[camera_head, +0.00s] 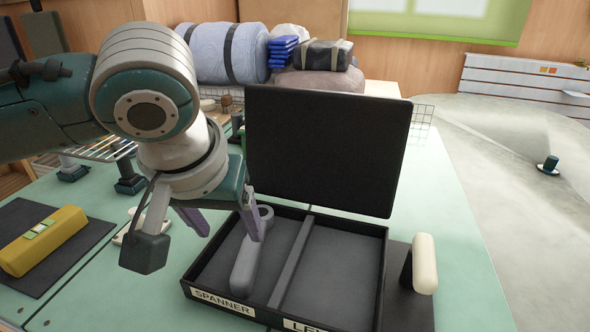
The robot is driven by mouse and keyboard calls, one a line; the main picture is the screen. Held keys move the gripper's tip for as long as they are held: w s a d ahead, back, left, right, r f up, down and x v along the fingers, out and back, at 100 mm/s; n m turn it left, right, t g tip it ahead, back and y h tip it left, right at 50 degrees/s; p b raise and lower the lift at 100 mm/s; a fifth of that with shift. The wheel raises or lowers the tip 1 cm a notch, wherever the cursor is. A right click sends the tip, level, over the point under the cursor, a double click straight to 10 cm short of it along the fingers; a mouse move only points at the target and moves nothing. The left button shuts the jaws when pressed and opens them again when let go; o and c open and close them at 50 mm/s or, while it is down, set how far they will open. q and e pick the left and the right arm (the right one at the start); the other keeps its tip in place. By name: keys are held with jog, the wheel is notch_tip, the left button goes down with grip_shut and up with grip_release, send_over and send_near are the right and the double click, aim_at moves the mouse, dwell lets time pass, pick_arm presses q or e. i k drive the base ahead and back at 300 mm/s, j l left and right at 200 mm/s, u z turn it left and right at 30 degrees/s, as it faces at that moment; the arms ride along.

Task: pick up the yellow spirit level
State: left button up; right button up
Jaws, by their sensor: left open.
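The yellow spirit level (45,243) lies on a dark mat (85,240) at the far left, with a pale green patch on top. My left gripper (229,234) is open, well to the right of the level, over the left part of an open black crate (348,223). A grey spanner (245,262) lies in the crate's left compartment, labelled SPANNER. One finger overlaps the spanner in the picture; I cannot tell whether they touch. The right compartment, with a label starting "LE", looks empty. My right gripper is not in view.
The crate's raised black lid (325,150) stands behind it. A cream handle (424,264) rises at the crate's right. Blue rolls (225,52) and bags stand at the back. A pale object (133,228) lies between mat and crate. Green tabletop (445,215) is clear at the right.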

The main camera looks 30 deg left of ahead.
aim_at(28, 251)
jog(key=u, duration=2.2)
